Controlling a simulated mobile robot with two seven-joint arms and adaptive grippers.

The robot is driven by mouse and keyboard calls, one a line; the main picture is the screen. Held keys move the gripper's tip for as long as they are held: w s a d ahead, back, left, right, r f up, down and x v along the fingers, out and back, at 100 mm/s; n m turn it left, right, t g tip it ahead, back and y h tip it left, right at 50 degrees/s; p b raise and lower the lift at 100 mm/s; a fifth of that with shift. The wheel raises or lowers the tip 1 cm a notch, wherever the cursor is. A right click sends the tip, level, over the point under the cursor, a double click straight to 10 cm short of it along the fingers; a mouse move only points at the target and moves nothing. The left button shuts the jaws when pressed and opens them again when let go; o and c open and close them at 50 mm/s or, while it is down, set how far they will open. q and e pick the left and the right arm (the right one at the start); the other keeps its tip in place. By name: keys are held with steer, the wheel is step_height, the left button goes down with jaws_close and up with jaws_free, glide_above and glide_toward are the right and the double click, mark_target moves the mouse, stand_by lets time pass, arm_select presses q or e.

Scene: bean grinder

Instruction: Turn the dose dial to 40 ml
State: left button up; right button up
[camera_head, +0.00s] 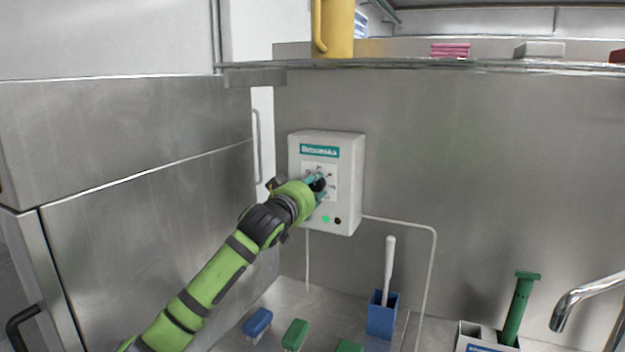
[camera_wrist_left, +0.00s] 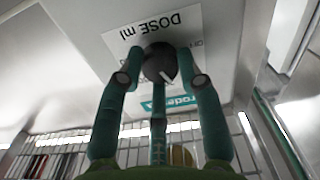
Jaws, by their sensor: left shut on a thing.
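A white dosing box (camera_head: 345,190) with a teal label is mounted on the steel wall. A white plate on its front carries a black dose dial (camera_head: 320,184). In the left wrist view the dial (camera_wrist_left: 159,62) shows a light pointer mark, and the plate (camera_wrist_left: 185,24) reads "DOSE ml" upside down. The scale numbers are too covered to read. My left gripper (camera_head: 317,186) reaches the dial from the front. Its fingers (camera_wrist_left: 160,72) are shut around the dial's sides. My right gripper is not in view.
A green button (camera_head: 326,218) and a black one (camera_head: 338,221) sit below the plate. A white cable (camera_head: 433,270) runs from the box. Below stand a blue holder (camera_head: 382,316) with a white-handled tool and several brushes (camera_head: 258,322). A shelf (camera_head: 430,66) juts out above.

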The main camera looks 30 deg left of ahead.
arm_select(q)
steer(key=m+p, duration=0.3)
steer(key=m, duration=0.2)
steer(key=shift+m+p, duration=0.3)
steer(key=shift+p, duration=0.1)
steer(key=m+p, duration=0.4)
steer(key=m, duration=0.2)
steer(key=m+p, duration=0.3)
steer(key=m, duration=0.3)
steer(key=shift+a+m+p, duration=0.1)
steer(key=shift+m+p, duration=0.2)
steer(key=shift+p, duration=0.1)
steer(key=m+p, duration=0.2)
steer(key=m, duration=0.2)
steer(key=shift+m, duration=0.3)
steer(key=shift+m+p, duration=0.45)
steer(key=shift+m, duration=0.05)
steer(key=shift+r+m, duration=0.15)
steer(key=shift+m, duration=0.15)
steer(key=o, duration=1.1)
steer(key=shift+o, duration=0.2)
steer(key=shift+a, duration=0.1)
